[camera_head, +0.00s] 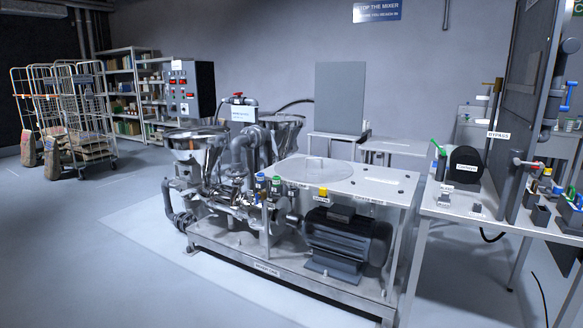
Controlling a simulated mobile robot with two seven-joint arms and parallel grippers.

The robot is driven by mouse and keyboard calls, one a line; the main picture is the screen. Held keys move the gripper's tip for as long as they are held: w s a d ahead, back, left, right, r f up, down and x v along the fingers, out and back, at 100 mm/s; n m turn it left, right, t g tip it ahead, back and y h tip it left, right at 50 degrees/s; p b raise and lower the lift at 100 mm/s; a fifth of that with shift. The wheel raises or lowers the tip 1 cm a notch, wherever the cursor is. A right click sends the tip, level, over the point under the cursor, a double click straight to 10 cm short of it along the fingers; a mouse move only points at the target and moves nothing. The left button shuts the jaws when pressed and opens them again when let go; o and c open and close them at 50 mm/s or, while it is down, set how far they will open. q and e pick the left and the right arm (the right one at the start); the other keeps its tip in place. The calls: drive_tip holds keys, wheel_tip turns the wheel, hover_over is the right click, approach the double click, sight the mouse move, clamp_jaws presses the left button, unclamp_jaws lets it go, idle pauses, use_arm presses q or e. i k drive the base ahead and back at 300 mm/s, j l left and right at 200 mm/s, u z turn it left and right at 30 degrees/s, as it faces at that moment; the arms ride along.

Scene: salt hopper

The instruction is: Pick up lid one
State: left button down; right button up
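No thing in the head view carries a readable label naming it lid one. A round, pale, see-through disc-like piece (318,168) lies on the white bench top (350,181), and it may be a lid. A steel hopper (197,148) stands at the left of the machine, its top dark and seen at a low angle. A second steel hopper (283,133) stands behind it, partly hidden by pipes. I cannot tell whether either hopper has a lid on it. Neither of my grippers is in view.
A dark motor (345,240) sits on the machine frame below the bench top. A second table (480,209) with fittings stands at the right. A control box (189,88), shelves (127,85) and wire trolleys (84,115) are at the back left. The floor at the front left is clear.

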sight(305, 169)
drive_tip(key=i+j, duration=0.1)
drive_tip(key=i, duration=3.95)
